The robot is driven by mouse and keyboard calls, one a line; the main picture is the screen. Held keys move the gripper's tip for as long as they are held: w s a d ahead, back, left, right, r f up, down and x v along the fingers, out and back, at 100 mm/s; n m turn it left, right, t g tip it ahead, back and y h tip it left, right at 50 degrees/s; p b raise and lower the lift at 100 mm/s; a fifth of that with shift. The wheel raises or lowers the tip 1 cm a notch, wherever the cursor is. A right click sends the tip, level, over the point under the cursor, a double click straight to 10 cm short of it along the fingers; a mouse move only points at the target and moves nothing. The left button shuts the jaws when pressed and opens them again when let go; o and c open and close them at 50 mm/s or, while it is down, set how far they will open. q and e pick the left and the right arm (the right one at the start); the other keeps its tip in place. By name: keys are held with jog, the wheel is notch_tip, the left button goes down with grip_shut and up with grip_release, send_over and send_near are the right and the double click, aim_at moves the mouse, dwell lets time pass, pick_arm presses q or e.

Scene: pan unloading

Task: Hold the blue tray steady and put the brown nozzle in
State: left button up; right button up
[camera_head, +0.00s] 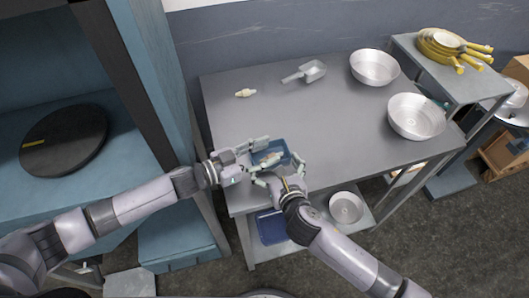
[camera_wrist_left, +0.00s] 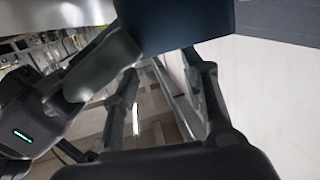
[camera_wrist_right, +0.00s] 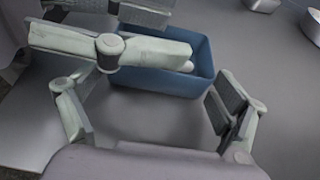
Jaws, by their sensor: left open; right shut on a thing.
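The blue tray (camera_head: 284,147) is at the near edge of the grey table and shows in the right wrist view (camera_wrist_right: 160,81). A pale tan piece, apparently a nozzle (camera_head: 268,158), shows within the tray's outline, partly hidden by the left gripper. A pale rounded end (camera_wrist_right: 187,67) shows there too. Another cream nozzle (camera_head: 245,92) lies alone farther back.
A metal scoop (camera_head: 313,71) and two metal bowls (camera_head: 375,67) (camera_head: 416,117) stand on the table (camera_head: 330,115). A blue cabinet (camera_head: 165,110) rises at the left. The table's middle is clear.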

pick_arm(q)
jog(key=shift+s+a+f, duration=0.3)
jog(key=shift+f, duration=0.25)
jog(key=shift+s+a+f, duration=0.25)
jog(key=shift+a+f, duration=0.05)
jog(key=shift+f, duration=0.25)
pick_arm(e)
jog(key=shift+w+d+f, duration=0.15)
jog(key=shift+w+f, duration=0.05)
pick_arm(q)
jog(key=s+a+r, duration=0.1)
jog(key=a, duration=0.2)
jog(key=s+a+r, duration=0.1)
jog(key=a, duration=0.1)
jog(key=shift+s+a+r, duration=0.15)
jog(key=shift+s+r, duration=0.15)
pick_arm(e)
jog(key=shift+a, duration=0.25)
pick_arm(q)
jog(key=shift+s+a+r, duration=0.15)
jog(key=shift+a+r, duration=0.05)
jog(key=shift+r, duration=0.05)
pick_arm(e)
jog(key=shift+w+d, duration=0.1)
jog(key=o, duration=0.9)
